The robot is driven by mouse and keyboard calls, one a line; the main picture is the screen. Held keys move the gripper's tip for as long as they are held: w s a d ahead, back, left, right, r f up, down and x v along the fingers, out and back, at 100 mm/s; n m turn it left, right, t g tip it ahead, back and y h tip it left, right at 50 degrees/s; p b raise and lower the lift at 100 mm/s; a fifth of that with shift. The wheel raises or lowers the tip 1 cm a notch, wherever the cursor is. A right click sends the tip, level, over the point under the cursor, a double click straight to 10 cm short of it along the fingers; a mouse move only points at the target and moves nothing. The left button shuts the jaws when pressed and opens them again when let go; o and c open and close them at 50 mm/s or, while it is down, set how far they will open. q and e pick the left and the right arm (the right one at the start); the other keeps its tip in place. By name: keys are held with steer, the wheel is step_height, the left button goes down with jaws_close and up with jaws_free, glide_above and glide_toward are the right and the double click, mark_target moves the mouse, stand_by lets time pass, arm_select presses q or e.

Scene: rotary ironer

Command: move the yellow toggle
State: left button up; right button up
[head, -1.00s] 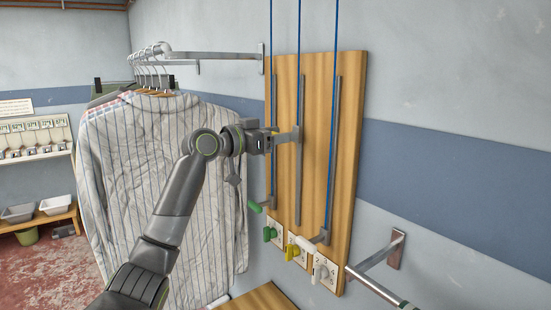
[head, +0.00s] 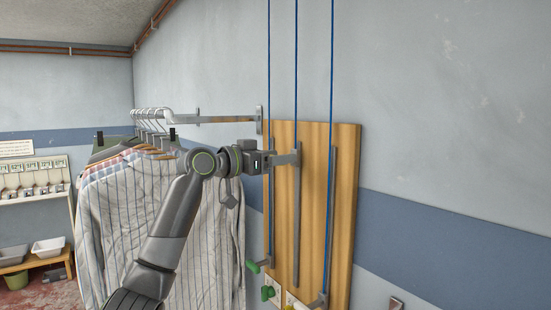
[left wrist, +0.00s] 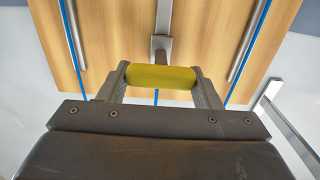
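The yellow toggle (left wrist: 160,77) is a short yellow bar on a metal stem in front of the middle rail of the wooden board (head: 340,180). In the left wrist view it spans between the two fingers of my left gripper (head: 272,159), one at each end, and they appear closed on it. In the head view the gripper hides the toggle, and its bracket (head: 291,158) sits near the top of the middle rail (head: 297,220). My right gripper is not in view.
A green toggle (head: 253,266) is low on the left rail, and a right slider (head: 318,302) is low on its rail. A green knob (head: 267,293) is below. Striped shirts (head: 150,210) hang close behind my left arm. Blue cords run upward.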

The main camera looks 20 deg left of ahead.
arm_select(q)
steer(key=o, duration=0.5)
steer(key=shift+r, duration=0.35)
steer(key=shift+c, duration=0.2)
steer(key=shift+f, duration=0.1)
steer(key=shift+s+a+f+b, duration=0.15)
steer(key=shift+s+a+b, duration=0.2)
steer(key=shift+b, duration=0.05)
steer(key=b+v, duration=0.7)
steer(key=v, duration=0.9)
steer(key=shift+s+a, duration=0.15)
steer(key=shift+s, duration=0.1)
